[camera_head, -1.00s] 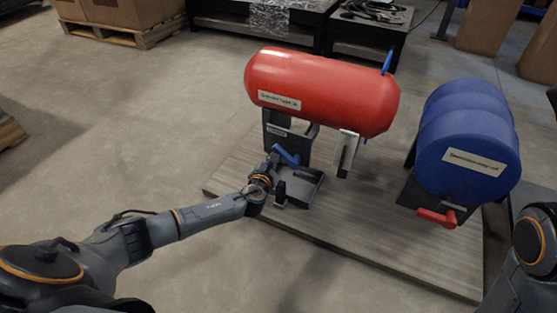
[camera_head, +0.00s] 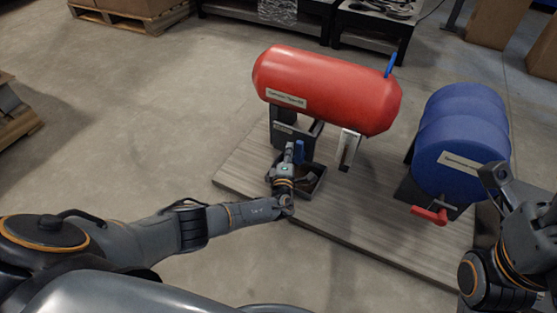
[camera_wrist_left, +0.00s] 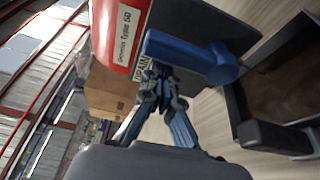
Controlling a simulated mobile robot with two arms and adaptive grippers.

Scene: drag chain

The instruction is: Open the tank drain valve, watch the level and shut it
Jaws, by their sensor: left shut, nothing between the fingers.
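The red tank (camera_head: 335,92) lies on its side on a wooden platform. Its blue drain lever (camera_head: 299,152) stands near the bracket under its left end, and shows large in the left wrist view (camera_wrist_left: 185,52). My left gripper (camera_head: 289,152) is shut and empty just beside the lever; in the wrist view its fingertips (camera_wrist_left: 158,75) are close to the lever, contact unclear. A pale upright gauge (camera_head: 348,150) hangs below the tank; its level is too small to read. A dark open tray (camera_head: 316,190) sits below the lever. My right gripper (camera_head: 493,176) is raised at the right.
A blue tank (camera_head: 462,145) with a red lever (camera_head: 429,215) stands to the right on the platform (camera_head: 345,215). A blue handle (camera_head: 390,66) sticks up behind the red tank. Dark tables (camera_head: 375,32) and pallets are at the back. The floor left of the platform is clear.

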